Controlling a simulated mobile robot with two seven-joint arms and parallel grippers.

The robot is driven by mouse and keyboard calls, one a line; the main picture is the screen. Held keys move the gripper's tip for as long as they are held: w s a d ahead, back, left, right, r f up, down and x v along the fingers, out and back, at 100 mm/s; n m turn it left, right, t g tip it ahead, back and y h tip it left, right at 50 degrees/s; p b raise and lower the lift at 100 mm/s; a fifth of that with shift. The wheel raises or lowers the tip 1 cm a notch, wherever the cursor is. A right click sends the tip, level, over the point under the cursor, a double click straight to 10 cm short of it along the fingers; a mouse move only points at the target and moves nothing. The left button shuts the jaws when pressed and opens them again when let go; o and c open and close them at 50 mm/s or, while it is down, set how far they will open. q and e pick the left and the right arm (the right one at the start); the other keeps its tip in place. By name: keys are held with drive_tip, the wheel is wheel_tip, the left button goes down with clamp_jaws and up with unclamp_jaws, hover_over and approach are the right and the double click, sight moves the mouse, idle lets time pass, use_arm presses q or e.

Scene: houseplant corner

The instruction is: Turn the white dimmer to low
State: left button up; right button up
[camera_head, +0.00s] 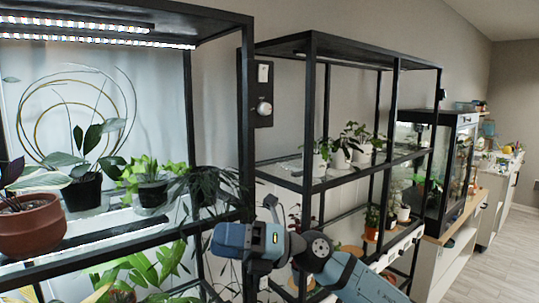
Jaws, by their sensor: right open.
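The white dimmer (264,107) is a round, pale knob on a tall black panel (262,92) fixed to the wall between the two black shelving racks. A small white switch (263,73) sits above it on the same panel. The knob's exact setting is too small to read. My right gripper (250,238), blue and dark grey, is in the lower middle of the view, well below the dimmer and apart from it. It is open, and I see nothing held in it. Its fingers are hard to make out. My left gripper is not in view.
A lit plant rack (250,150) stands at the left, with a terracotta pot (32,226) and several dark pots. A second black rack (309,130) with small potted plants stands at the right, close beside the panel. A glass cabinet (460,170) stands farther back. Floor (505,260) is clear at far right.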

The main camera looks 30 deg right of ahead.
wheel_tip(320, 180, up, 5)
drive_tip(key=d+n+h+b, duration=0.1)
drive_tip(key=d+n+h, duration=0.15)
drive_tip(key=n, duration=0.25)
drive_tip(key=t+h+b, duration=0.4)
drive_tip(key=t+h, duration=0.5)
drive_tip(key=h, duration=0.5)
approach(267, 109)
drive_tip(key=shift+y, duration=0.25)
drive_tip(key=w+p, duration=0.1)
drive_tip(key=w, duration=0.1)
drive_tip(key=w+p, duration=0.1)
drive_tip(key=w, duration=0.2)
drive_tip(key=w+p, duration=0.2)
drive_tip(key=shift+w+a+r, duration=0.2)
drive_tip(key=shift+w+a, duration=0.2)
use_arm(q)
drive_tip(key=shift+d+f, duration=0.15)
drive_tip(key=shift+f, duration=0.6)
use_arm(e)
drive_tip(key=shift+w+a+f, duration=0.1)
drive_tip(key=shift+w, duration=0.5)
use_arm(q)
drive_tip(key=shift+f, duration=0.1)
use_arm(e)
drive_tip(key=c, duration=0.9)
